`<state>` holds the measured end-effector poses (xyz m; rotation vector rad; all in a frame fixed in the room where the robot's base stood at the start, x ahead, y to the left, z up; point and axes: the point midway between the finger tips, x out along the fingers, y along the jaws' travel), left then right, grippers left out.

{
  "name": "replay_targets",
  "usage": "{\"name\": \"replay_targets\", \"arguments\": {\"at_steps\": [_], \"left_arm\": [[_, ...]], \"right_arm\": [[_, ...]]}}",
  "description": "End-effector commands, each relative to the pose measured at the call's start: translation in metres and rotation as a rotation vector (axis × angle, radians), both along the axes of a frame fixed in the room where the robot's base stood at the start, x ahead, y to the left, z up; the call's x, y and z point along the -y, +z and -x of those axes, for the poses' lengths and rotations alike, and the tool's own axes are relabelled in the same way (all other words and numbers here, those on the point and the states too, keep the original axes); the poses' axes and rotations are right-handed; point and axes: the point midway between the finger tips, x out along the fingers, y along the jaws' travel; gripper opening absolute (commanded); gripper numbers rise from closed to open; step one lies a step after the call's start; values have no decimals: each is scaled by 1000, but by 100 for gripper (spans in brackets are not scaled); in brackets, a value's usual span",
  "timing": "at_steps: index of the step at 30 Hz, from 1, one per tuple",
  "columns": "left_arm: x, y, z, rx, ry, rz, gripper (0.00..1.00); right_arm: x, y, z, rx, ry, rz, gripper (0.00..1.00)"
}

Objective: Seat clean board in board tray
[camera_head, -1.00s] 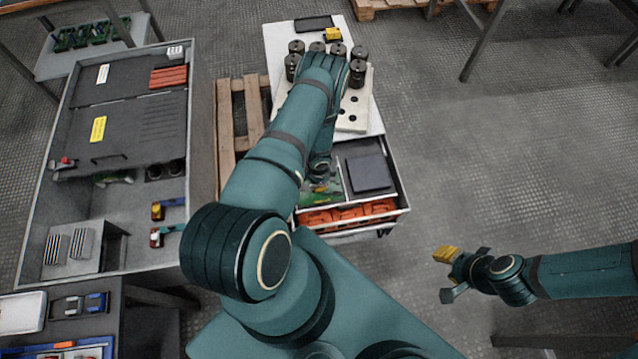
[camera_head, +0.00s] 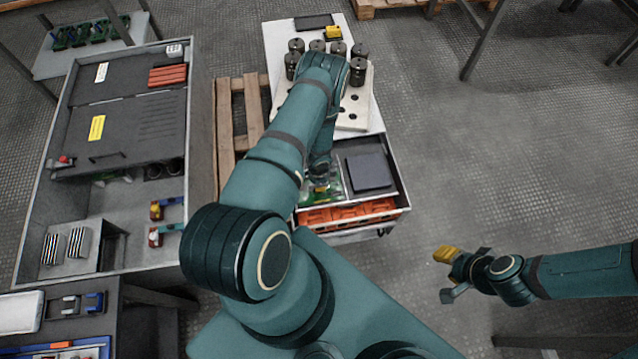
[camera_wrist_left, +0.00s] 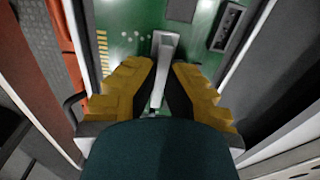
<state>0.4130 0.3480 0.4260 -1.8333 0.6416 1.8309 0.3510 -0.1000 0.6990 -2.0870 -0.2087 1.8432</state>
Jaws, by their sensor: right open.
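A green board (camera_head: 307,197) lies in a pale-walled compartment of the open drawer, partly hidden by my left arm. It fills the upper middle of the left wrist view (camera_wrist_left: 125,18), with gold contacts along one edge and a dark connector. My left gripper (camera_wrist_left: 165,66) is down at the board, its yellow fingers on either side of a pale upright bar. I cannot tell whether they press on it. My right gripper (camera_head: 450,274) is open and empty over the floor at the right. I cannot tell which part is the board tray.
A dark square block (camera_head: 369,172) sits in the compartment to the right, and orange parts (camera_head: 345,213) lie in front. Behind, black cylinders (camera_head: 357,72) stand on a pale holed plate (camera_head: 353,118). A grey cabinet (camera_head: 140,215) is at the left.

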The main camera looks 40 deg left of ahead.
Motion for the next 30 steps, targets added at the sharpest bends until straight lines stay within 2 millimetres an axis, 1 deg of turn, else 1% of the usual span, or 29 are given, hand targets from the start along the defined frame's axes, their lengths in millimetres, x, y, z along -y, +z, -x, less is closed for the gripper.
{"name": "replay_targets", "arguments": {"at_steps": [12, 14, 15, 16, 25, 28, 30], "left_arm": [[0, -1, 0, 0, 0, 0, 0], [0, -1, 0, 0, 0, 0, 22], [0, -1, 0, 0, 0, 0, 36], [0, -1, 0, 0, 0, 0, 39], [0, 0, 0, 0, 0, 0, 39], [0, 6, -1, 1, -1, 0, 39], [0, 15, -1, 1, -2, 0, 39]], "right_arm": [[0, -2, 0, 0, 0, 0, 39], [0, -2, 0, 0, 0, 0, 39], [0, -2, 0, 0, 0, 0, 39], [0, -2, 0, 0, 0, 0, 39], [0, -2, 0, 0, 0, 0, 39], [0, -2, 0, 0, 0, 0, 39], [0, -2, 0, 0, 0, 0, 39]]}}
